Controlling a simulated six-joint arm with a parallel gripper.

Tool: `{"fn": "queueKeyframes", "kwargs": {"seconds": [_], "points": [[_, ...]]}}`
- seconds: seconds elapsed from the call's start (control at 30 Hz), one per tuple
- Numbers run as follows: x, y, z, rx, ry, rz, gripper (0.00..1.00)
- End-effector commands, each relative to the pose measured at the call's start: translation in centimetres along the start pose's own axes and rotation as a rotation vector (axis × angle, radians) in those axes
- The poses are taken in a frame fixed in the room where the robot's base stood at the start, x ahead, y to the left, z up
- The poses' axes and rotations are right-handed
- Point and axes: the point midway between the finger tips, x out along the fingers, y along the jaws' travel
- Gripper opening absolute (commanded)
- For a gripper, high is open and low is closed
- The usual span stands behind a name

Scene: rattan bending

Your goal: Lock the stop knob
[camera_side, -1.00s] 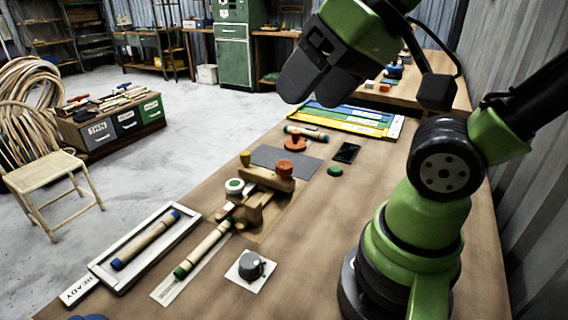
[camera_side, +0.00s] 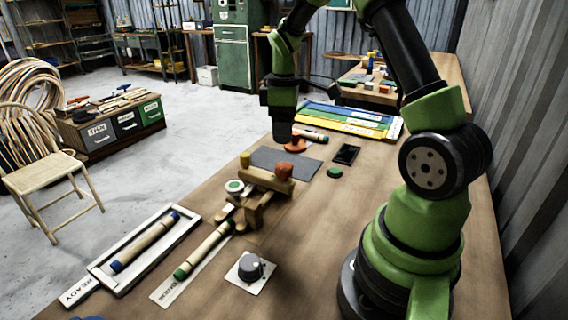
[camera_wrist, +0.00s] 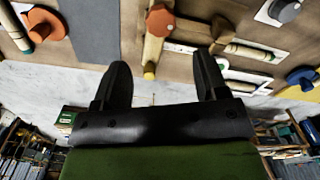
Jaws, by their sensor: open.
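No label marks which knob is the stop knob.
A grey dial (camera_side: 251,268) on a white plate and a green-ended rod (camera_side: 203,250) lie nearer. A READY tray (camera_side: 97,272) holds another rod. A grey mat (camera_side: 268,160), green button (camera_side: 335,172), dark device (camera_side: 347,154) and coloured strips (camera_side: 350,121) lie around.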

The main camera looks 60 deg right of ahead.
Motion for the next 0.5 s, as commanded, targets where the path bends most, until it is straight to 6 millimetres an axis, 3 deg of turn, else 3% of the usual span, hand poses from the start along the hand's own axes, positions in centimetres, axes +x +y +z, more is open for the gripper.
{"fn": "queueKeyframes", "kwargs": {"seconds": [0.5], "points": [[8.4,-0.1,0.0,0.000,-0.001,-0.003,0.67]]}}
